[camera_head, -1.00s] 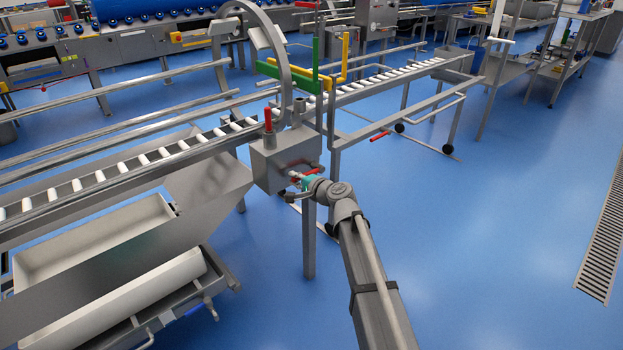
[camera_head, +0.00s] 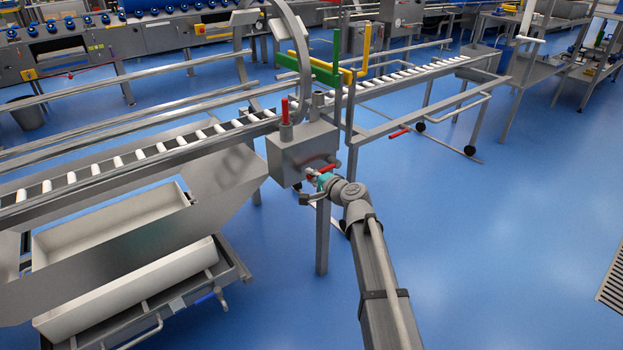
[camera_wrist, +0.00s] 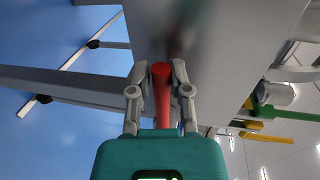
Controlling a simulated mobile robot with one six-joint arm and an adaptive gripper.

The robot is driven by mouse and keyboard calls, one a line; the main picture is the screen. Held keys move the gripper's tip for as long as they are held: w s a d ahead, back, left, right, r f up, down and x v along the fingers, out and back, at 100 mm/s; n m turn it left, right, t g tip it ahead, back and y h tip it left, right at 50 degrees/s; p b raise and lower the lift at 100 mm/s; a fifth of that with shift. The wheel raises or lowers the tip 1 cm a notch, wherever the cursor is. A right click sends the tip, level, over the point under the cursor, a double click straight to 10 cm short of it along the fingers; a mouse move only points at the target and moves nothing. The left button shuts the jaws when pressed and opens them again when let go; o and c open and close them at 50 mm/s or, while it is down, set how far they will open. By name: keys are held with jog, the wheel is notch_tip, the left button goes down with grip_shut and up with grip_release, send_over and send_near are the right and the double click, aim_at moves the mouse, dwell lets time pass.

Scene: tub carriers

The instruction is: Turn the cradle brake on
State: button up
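A grey metal box (camera_head: 300,152) on a post stands at the end of the roller track, with a red lever handle (camera_head: 328,169) low on its front right side. In the wrist view this red handle (camera_wrist: 161,80) lies between the two fingers of my gripper (camera_wrist: 160,75), which appear closed against its sides. In the head view my gripper (camera_head: 317,181) is at this handle, and its fingers are mostly hidden. A second red handle (camera_head: 285,110) stands upright on top of the box. No label shows which one is the cradle brake.
A pale tub (camera_head: 110,235) hangs in a metal frame at the left. A green bracket (camera_head: 325,75) and a yellow bracket (camera_head: 347,75) stand behind the box. Another red handle (camera_head: 399,132) sits on the frame at the right. Blue floor at the right is clear.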

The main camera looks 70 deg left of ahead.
jog(key=o, duration=0.4)
jog(key=shift+c, duration=0.2)
jog(key=shift+a, duration=0.1)
